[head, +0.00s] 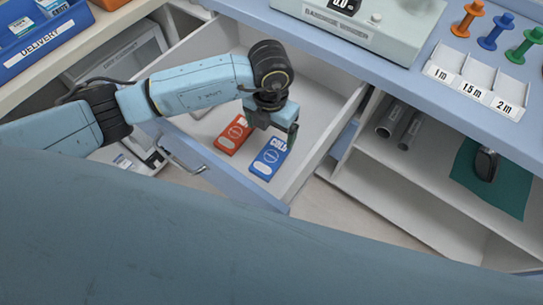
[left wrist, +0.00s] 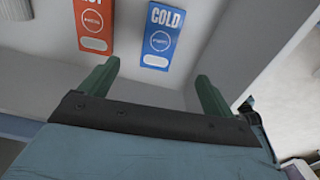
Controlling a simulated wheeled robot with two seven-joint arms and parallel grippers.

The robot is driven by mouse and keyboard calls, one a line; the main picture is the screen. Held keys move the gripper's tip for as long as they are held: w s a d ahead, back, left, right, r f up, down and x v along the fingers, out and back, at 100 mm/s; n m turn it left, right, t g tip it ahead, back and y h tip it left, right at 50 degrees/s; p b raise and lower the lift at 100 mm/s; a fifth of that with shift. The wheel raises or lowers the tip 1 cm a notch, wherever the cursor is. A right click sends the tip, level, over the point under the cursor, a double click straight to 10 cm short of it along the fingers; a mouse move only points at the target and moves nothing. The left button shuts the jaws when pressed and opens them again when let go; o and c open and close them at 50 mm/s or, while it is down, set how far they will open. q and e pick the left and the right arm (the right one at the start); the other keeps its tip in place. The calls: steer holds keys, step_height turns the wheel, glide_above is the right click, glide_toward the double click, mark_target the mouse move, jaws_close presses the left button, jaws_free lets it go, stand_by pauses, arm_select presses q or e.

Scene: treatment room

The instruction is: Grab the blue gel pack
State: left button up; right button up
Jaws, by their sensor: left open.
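The blue gel pack (head: 268,160), marked COLD, lies flat in the open drawer, to the right of a red pack. In the left wrist view the blue pack (left wrist: 161,35) is ahead of the fingertips, between their lines and apart from them. My left gripper (head: 290,132) reaches down into the drawer over the far end of the blue pack and hides a little of it. In the left wrist view its two green fingers (left wrist: 157,72) are spread with nothing between them. My right gripper is not in view.
The red pack (head: 234,135) lies close beside the blue one. The drawer (head: 325,125) has raised walls around both packs. A blue worktop (head: 395,75) overhangs at the back right. Open shelves (head: 400,165) with dark rolls stand to the right.

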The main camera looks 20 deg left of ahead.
arm_select(q)
glide_above(271, 157)
steer(key=f, duration=0.3)
steer(key=f+b, duration=0.1)
steer(key=f, duration=0.1)
steer(key=shift+s+a+f, duration=0.1)
steer(key=shift+s+f, duration=0.15)
steer(key=shift+w+d+f, duration=0.1)
steer(key=shift+d+f, duration=0.1)
steer(key=shift+f, duration=0.85)
steer(key=shift+a+f, duration=0.1)
steer(key=shift+f, duration=0.25)
step_height(271, 157, down, 3)
steer(key=shift+w+f+b, duration=0.15)
steer(key=shift+f+b, duration=0.05)
steer(key=shift+b, duration=0.5)
steer(key=shift+f, duration=0.45)
steer(key=c, duration=1.1)
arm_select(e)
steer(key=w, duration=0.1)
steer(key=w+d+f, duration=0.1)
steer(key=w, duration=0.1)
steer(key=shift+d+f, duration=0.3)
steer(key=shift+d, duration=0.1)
arm_select(q)
steer(key=shift+r, duration=0.1)
steer(key=shift+c, duration=0.2)
